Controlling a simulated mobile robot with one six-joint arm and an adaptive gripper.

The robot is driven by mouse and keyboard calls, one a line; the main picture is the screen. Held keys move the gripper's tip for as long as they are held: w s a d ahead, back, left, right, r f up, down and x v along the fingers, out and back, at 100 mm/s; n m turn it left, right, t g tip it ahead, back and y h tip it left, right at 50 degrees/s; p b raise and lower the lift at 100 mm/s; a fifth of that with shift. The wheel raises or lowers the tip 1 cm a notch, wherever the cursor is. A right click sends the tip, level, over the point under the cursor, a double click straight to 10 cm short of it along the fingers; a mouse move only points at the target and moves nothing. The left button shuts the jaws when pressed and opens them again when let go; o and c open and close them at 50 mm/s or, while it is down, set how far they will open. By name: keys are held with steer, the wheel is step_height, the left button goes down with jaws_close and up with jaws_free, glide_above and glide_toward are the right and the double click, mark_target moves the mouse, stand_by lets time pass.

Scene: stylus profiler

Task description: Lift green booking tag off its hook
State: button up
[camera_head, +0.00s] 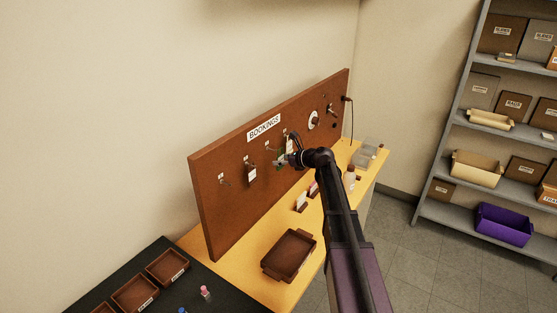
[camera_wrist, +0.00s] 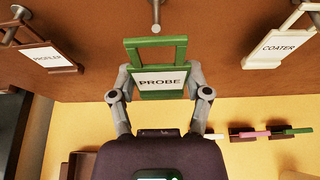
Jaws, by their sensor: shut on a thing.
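The green tag (camera_wrist: 157,82) has a white label reading PROBE and an open frame at its top. In the wrist view my gripper (camera_wrist: 157,84) is shut on it, one grey finger against each side. A metal hook (camera_wrist: 156,14) sticks out of the brown board above the tag. In the wrist view a gap shows between the hook's tip and the tag's top bar, so the tag appears off the hook. In the head view the tag (camera_head: 280,162) is small and partly hidden by my gripper (camera_head: 284,160), close to the board.
A brown PROFILER tag (camera_wrist: 46,57) hangs on a hook at left, and a cream COATER tag (camera_wrist: 279,48) at right. The BOOKINGS board (camera_head: 225,190) stands on a yellow bench (camera_head: 250,282). A brown tray (camera_head: 289,255) and small racks (camera_head: 301,201) are below.

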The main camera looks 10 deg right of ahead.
steer(key=shift+s+d, duration=1.45)
